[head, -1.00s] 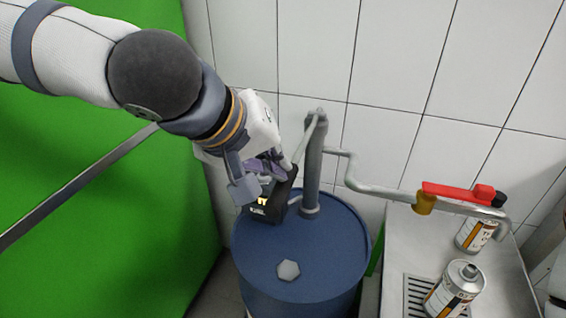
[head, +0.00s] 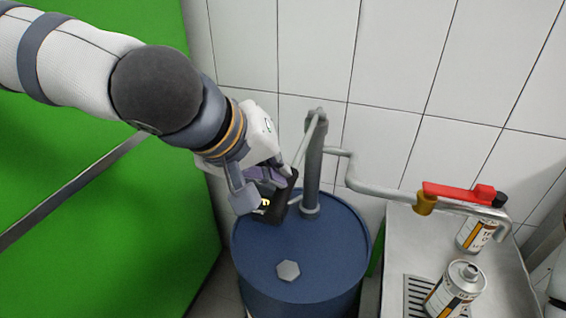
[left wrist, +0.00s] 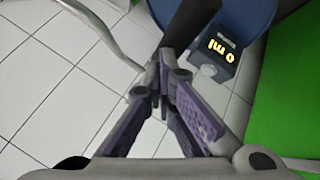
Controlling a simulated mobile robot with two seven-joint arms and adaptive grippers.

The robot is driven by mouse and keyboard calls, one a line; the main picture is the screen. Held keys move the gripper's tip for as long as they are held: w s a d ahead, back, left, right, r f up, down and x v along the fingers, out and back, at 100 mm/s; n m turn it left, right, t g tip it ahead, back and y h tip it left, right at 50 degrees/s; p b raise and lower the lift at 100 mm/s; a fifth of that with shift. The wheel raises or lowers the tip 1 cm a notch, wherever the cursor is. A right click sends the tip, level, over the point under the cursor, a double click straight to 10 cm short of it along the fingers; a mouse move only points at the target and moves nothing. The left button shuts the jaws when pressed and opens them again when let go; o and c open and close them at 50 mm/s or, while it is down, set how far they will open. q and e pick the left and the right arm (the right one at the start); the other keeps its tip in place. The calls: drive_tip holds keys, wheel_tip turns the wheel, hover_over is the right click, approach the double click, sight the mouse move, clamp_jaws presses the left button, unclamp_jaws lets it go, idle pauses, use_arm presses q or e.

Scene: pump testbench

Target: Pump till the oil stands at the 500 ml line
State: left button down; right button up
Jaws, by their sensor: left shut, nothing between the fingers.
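The grey hand pump (head: 313,165) stands on the blue drum (head: 325,250). Its lever (head: 306,145) slopes down to a black grip (head: 286,192). My left gripper (head: 262,192) is shut and empty beside the black grip. The grip also shows just beyond the fingertips in the left wrist view (left wrist: 190,28); whether they touch, I cannot tell. A small counter box (left wrist: 214,55) has a lit display with a 0 and "ml"; any other digits are unclear. One can (head: 474,234) stands near the pipe's spout (head: 502,226). No oil level is visible. My right gripper is out of view.
The delivery pipe (head: 375,187) runs right to a valve with a red handle (head: 458,191). Another can (head: 455,290) stands in front on the metal bench (head: 405,245). A tiled wall (head: 400,80) is behind, a green panel (head: 120,230) at left.

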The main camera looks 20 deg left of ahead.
use_arm(q)
drive_tip(key=shift+s+f+b, duration=0.15)
drive_tip(key=shift+f, duration=1.1)
drive_tip(key=shift+s+f+b, duration=0.15)
drive_tip(key=shift+f, duration=1.05)
idle(1.5)
idle(0.5)
drive_tip(key=shift+w+r+p, duration=0.2)
drive_tip(key=shift+r+p, duration=0.2)
drive_tip(key=shift+r, duration=1)
drive_tip(key=shift+w+r, duration=0.2)
drive_tip(key=shift+r, duration=1.7)
drive_tip(key=shift+w+r, duration=0.2)
drive_tip(key=shift+r, duration=1.65)
wheel_tip(320, 180, up, 5)
hover_over(277, 195)
drive_tip(key=w, duration=0.3)
drive_tip(key=shift+a, duration=0.25)
